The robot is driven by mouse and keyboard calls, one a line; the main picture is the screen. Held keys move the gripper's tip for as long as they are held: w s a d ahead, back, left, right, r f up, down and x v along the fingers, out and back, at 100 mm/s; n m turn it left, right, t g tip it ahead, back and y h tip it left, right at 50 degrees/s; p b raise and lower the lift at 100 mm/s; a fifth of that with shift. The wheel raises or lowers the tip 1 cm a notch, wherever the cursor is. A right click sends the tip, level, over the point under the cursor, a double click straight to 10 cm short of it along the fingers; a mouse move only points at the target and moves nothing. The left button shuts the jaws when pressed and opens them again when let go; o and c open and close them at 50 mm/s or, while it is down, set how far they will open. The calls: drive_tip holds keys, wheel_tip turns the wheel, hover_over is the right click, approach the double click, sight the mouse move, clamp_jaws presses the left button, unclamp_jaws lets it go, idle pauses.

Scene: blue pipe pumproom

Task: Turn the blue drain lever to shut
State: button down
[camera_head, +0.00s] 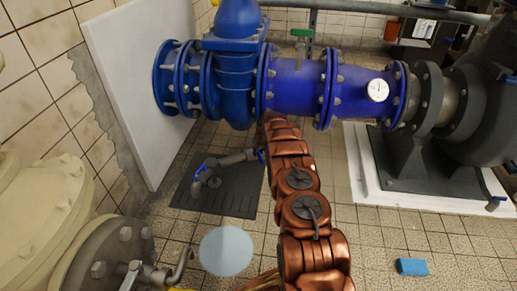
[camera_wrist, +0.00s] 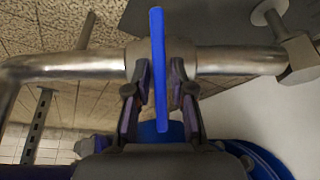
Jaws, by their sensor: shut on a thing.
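The blue drain lever (camera_wrist: 158,45) stands as a long narrow bar in the middle of the wrist view, crossing a metal drain pipe (camera_wrist: 75,66). My gripper (camera_wrist: 159,72) has one finger on each side of the lever and is shut on it, near the pipe's fitting. In the head view, my copper-coloured arm reaches down beneath the big blue pipe (camera_head: 297,85), and the gripper is hidden there. A grey drain pipe (camera_head: 235,159) with small blue handle parts shows left of the arm; I cannot tell which part is the gripped lever.
A green-handled valve (camera_head: 301,35) and a round gauge (camera_head: 378,90) sit on the big blue pipe. A dark floor plate (camera_head: 230,191) lies below the drain pipe. Cream flanged pipework (camera_head: 40,215) stands front left. A blue block (camera_head: 412,267) lies on open tiled floor at right.

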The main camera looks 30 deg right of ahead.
idle(0.3)
drive_tip(key=c, duration=1.2)
unclamp_jaws()
drive_tip(key=v, duration=1.2)
